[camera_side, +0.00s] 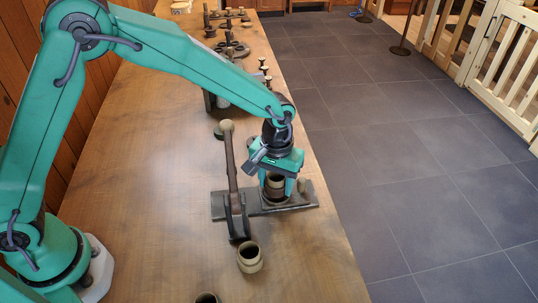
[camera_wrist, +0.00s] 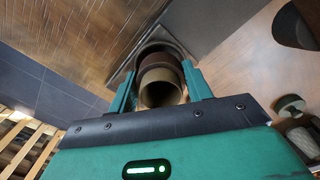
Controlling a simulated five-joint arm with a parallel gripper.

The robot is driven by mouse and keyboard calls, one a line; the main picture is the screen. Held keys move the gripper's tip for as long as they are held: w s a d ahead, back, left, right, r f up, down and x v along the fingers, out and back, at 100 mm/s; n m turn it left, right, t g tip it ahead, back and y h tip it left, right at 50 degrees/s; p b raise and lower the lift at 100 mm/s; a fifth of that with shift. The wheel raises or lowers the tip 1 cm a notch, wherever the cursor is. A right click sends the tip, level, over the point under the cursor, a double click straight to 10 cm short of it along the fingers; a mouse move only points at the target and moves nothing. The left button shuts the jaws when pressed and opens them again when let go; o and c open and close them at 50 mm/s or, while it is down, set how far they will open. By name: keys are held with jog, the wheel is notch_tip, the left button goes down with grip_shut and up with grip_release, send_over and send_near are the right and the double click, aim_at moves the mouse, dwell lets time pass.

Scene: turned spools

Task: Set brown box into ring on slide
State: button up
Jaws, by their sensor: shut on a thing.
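The brown box (camera_side: 275,184) is a round, turned, pot-like piece with a brown band and a tan rim. My gripper (camera_side: 276,178) is shut on it and holds it upright at the slide. In the wrist view the brown box (camera_wrist: 161,82) sits between the two teal fingers of my gripper (camera_wrist: 160,88), its open mouth facing the camera. The slide (camera_side: 309,196) is a dark grey plate on the bench. A dark round rim, seemingly the ring (camera_wrist: 157,46), shows just beyond the box. The box hides most of it, so I cannot tell whether the box is seated.
A tall lever (camera_side: 230,165) with a round knob stands left of my gripper. A tan-rimmed pot (camera_side: 249,258) stands in front, and another (camera_side: 207,298) is cut by the lower edge. Several turned parts crowd the bench behind. The bench's left middle is clear.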

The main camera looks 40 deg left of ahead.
jog(key=shift+f, duration=0.6)
dwell(2.0)
jog(key=o, duration=1)
jog(key=shift+r, duration=0.1)
jog(key=shift+r, duration=4.15)
